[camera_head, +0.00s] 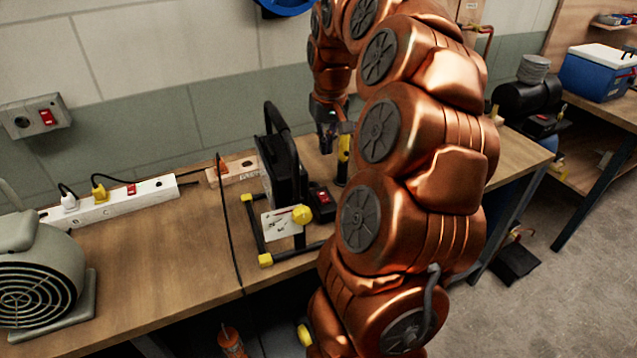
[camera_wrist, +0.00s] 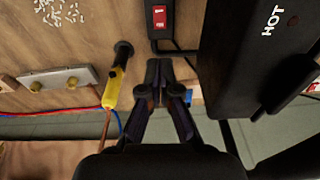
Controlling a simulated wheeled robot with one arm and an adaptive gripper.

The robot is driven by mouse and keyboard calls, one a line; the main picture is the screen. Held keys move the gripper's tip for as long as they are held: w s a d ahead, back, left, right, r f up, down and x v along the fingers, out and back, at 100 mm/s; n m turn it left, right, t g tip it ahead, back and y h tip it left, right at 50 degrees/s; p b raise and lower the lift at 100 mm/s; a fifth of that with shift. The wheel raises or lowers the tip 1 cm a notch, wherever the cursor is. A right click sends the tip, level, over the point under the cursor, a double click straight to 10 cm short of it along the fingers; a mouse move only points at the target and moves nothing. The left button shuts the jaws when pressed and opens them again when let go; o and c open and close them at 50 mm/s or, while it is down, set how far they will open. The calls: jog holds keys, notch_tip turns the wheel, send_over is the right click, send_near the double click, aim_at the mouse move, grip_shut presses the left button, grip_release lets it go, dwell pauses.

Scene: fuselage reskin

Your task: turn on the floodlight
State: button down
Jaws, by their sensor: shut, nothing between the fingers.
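The floodlight (camera_head: 284,172) stands on the workbench in the head view, a black lamp body in a black stand with yellow corners. In the wrist view its black housing (camera_wrist: 240,60), lettered HOT, fills the right side. A small black box with a red switch (camera_head: 321,197) sits beside it; the red switch also shows in the wrist view (camera_wrist: 159,16), at the top. I cannot tell the switch's position. My gripper (camera_wrist: 166,68) is shut and empty, pointing towards the box from a short way off. In the head view my gripper (camera_head: 326,135) is over the bench behind the lamp, partly hidden.
A yellow-handled tool (camera_head: 343,160) stands close to my gripper; it also shows in the wrist view (camera_wrist: 115,85), left of the fingers. A white power strip (camera_head: 125,198) and a grey fan heater (camera_head: 38,265) are at the left. A cable crosses the bench.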

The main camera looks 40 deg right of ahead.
aim_at(322, 193)
jog(key=f+p, duration=0.1)
jog(key=f, duration=0.3)
jog(key=w+f+p, duration=0.1)
jog(key=f+p, duration=0.1)
jog(key=f, duration=0.3)
jog(key=f+p, duration=0.1)
jog(key=f, duration=0.3)
jog(key=shift+w+d+f, duration=0.3)
jog(key=shift+f, duration=0.1)
jog(key=shift+f, duration=0.1)
